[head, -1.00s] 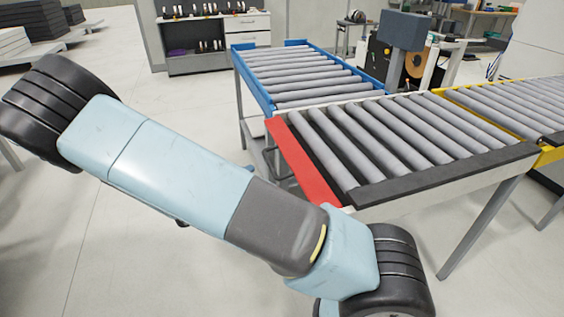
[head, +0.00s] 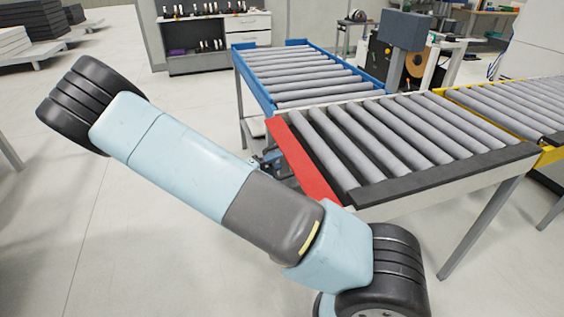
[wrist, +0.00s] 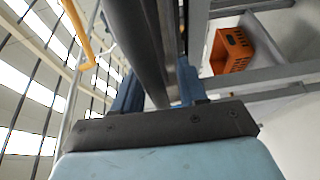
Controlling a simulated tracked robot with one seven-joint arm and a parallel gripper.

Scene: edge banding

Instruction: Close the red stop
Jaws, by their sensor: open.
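The red stop (head: 303,163) is a flat red bar along the left end of the near roller conveyor (head: 420,175) in the head view. It looks flush against that end. My gripper (head: 268,163) shows only in part just left of the stop, behind my arm; a gap or contact cannot be told. In the wrist view my gripper (wrist: 158,90) has its two blue fingers apart, with a long dark bar running between and beyond them. No red surface shows there, and what that bar is cannot be told.
A blue-framed conveyor (head: 238,75) stands behind, and a yellow-framed one (head: 548,156) adjoins at the right.

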